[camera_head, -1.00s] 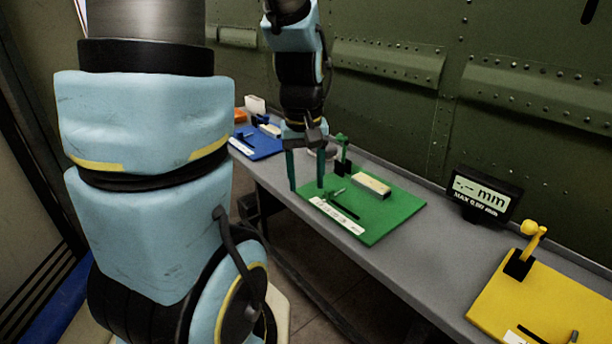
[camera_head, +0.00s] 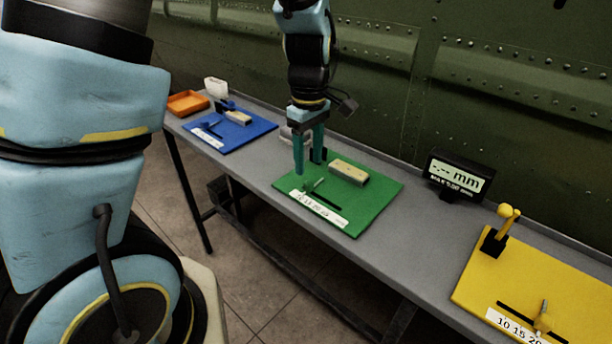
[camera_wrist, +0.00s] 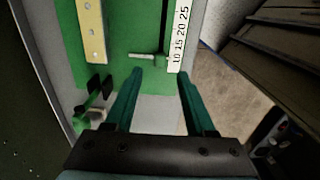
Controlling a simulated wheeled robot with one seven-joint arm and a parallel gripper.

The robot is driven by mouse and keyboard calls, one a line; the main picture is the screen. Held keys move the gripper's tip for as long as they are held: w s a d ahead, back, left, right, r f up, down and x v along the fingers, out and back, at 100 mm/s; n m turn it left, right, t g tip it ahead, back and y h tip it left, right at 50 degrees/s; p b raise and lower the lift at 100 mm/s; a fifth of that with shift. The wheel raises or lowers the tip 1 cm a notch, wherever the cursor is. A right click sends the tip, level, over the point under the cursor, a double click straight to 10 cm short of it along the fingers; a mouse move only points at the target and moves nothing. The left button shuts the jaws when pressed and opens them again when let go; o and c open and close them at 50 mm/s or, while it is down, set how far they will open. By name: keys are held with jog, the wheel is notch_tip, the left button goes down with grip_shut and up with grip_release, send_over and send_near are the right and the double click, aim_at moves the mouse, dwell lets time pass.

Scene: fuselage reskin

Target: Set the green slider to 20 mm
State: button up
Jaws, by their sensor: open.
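The green board (camera_head: 365,205) lies on the grey bench and carries a slider (camera_head: 314,185) with a small peg, a dark slot (camera_head: 329,202) and a white scale strip (camera_head: 318,208). In the wrist view the scale strip (camera_wrist: 180,40) reads 10, 15, 20, 25, and the slider peg (camera_wrist: 148,56) sits near the 10 end. My gripper (camera_head: 308,160) is open and empty above the left end of the green board. In the wrist view its two teal fingers (camera_wrist: 158,82) point toward the board, with the slider peg just ahead, between their lines. I cannot tell the exact slider reading.
A tan block (camera_head: 348,172) lies on the green board, and a dark clamp (camera_wrist: 95,95) stands near its edge. A display (camera_head: 459,174) showing dashes and "mm" stands to the right. A yellow board (camera_head: 480,280) and a blue board (camera_head: 240,134) flank the green one.

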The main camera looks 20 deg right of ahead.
aim_at(309, 182)
notch_tip(309, 182, down, 6)
jog(key=shift+f+p, duration=0.1)
jog(key=shift+p, duration=0.2)
grip_shut()
dwell(0.4)
jog(key=shift+s, duration=0.1)
dwell(0.9)
